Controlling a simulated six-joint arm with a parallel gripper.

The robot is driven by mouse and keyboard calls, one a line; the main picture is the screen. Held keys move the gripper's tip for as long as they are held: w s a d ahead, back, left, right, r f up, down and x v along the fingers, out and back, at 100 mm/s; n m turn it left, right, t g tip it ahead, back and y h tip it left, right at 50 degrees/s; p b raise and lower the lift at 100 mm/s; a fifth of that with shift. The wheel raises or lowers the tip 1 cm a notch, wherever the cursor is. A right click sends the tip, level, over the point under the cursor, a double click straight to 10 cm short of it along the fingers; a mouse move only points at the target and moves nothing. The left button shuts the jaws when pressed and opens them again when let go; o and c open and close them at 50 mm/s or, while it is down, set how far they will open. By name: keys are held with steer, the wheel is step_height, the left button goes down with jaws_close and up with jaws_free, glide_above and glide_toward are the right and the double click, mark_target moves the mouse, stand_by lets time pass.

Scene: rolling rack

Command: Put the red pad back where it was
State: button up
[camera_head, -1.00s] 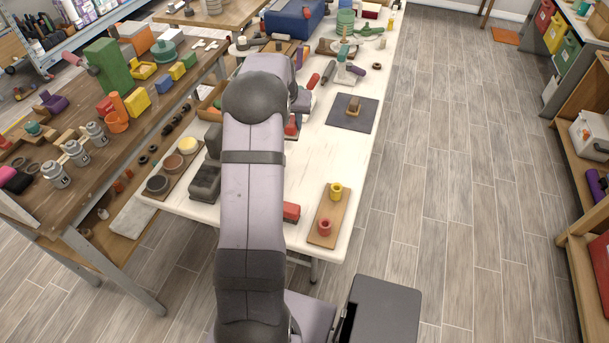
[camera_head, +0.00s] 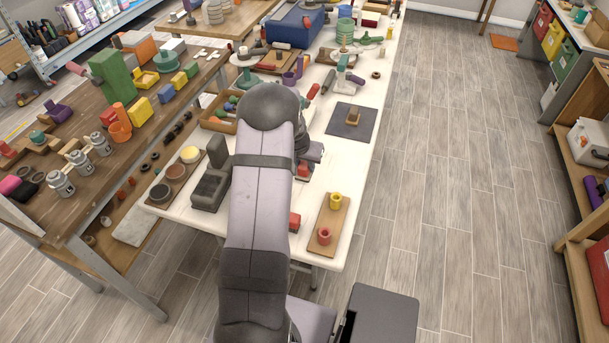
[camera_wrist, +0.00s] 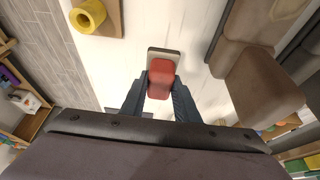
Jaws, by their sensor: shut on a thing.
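My gripper (camera_wrist: 158,90) is shut on the red pad (camera_wrist: 160,80), a small red block with a pale grey, dark-edged part at its far end in the wrist view. The fingers are on either side of it, over the white tabletop. Whether it touches the table cannot be told. In the head view, a bit of red (camera_head: 304,169) shows at my gripper, just right of my arm, which hides much of that area. A second red block (camera_head: 295,222) lies on the table nearer to me, left of the wooden board.
The wooden board (camera_head: 322,238) carries a yellow cup (camera_head: 336,201) and a red cup (camera_head: 324,236). A dark stepped block (camera_head: 209,188) stands left of my arm. A dark mat (camera_head: 345,130) bears a small brown block (camera_head: 353,116). Bare white table lies between mat and board.

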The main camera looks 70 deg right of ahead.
mark_target(304, 174)
steer(key=shift+f+p, duration=0.45)
steer(key=shift+f, duration=2.35)
steer(key=shift+f, duration=0.2)
steer(key=o, duration=0.9)
steer(key=shift+r, duration=0.1)
steer(key=shift+o, duration=0.2)
steer(key=shift+r, duration=0.1)
steer(key=shift+a+r, duration=0.1)
steer(key=shift+r, duration=0.3)
steer(key=b+v, duration=0.2)
steer(key=v, duration=0.9)
steer(key=shift+a+r, duration=0.1)
